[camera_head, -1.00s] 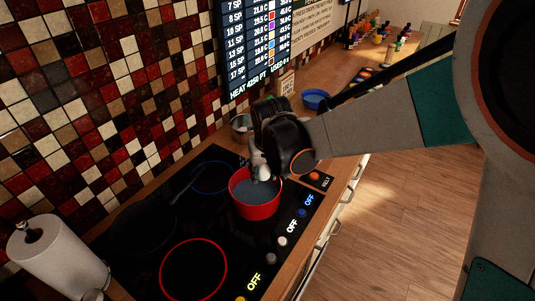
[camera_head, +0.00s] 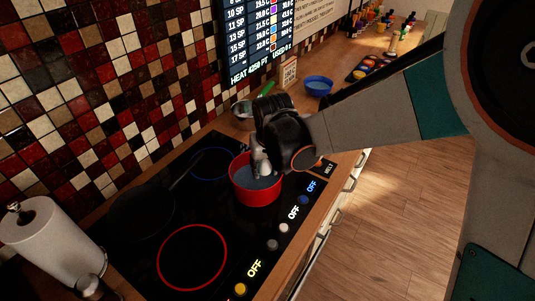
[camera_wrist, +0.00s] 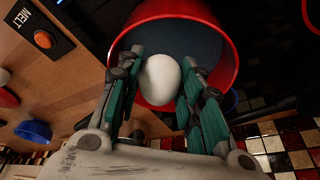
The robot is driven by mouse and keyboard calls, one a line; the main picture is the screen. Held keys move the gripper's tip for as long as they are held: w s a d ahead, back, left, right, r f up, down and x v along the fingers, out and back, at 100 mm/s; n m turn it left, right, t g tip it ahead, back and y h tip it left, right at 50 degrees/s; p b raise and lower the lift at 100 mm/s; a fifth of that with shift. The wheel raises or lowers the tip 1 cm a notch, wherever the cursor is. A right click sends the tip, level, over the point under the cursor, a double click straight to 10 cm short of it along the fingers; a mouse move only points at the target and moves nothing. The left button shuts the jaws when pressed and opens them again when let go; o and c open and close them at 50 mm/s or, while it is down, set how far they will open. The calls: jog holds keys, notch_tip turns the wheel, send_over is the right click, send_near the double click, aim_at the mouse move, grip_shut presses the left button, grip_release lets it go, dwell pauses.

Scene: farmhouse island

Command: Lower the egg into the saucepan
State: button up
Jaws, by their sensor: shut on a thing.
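The white egg (camera_wrist: 161,79) is between the two fingers of my gripper (camera_wrist: 161,82) in the wrist view, and the fingers are shut on it. The red saucepan (camera_head: 256,194) stands on the black cooktop in the head view, with a dark bluish-grey content inside. The pan's red rim and inside also show in the wrist view (camera_wrist: 224,68), behind the egg. In the head view my gripper (camera_head: 262,172) points down over the pan's opening, and the egg is mostly hidden by it. I cannot tell whether the egg touches the content.
The cooktop (camera_head: 222,236) has a glowing red ring at the front and knobs along its right edge. A dark pan (camera_head: 140,212) sits left of the saucepan. A paper towel roll (camera_head: 52,240) stands at lower left. A metal pot (camera_head: 243,114) and a blue bowl (camera_head: 318,86) are behind.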

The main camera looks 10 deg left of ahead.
aim_at(265, 174)
jog(key=shift+f+b, duration=1.2)
jog(key=shift+f, duration=0.55)
jog(key=shift+f+b, duration=0.4)
jog(key=shift+f, duration=0.05)
jog(key=o, duration=1.1)
jog(key=shift+r, duration=0.15)
